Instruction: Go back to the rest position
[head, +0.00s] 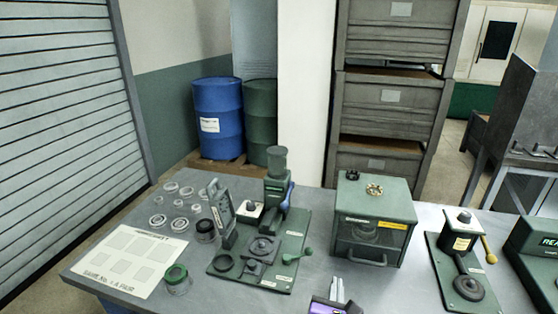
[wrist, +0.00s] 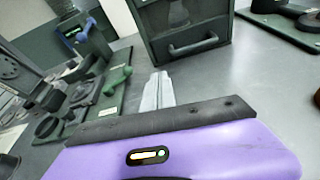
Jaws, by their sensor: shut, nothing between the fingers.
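My gripper (head: 337,289) shows at the bottom middle of the head view, over the front of the table. In the wrist view its two grey fingers (wrist: 157,92) stand close together beyond the purple housing, shut with nothing between them. The green ring grinder (head: 268,235) stands on its base plate to the left of my gripper, with a blue lever and a small green handle (head: 297,257). The handle also shows in the wrist view (wrist: 117,80). My gripper is apart from the grinder.
A green cabinet box (head: 374,222) with a front handle stands behind my gripper. A lever device (head: 465,260) stands at the right. A white marked sheet (head: 130,259), several rings and a green-lidded jar (head: 177,280) lie at the left. The table (head: 325,240) between grinder and box is clear.

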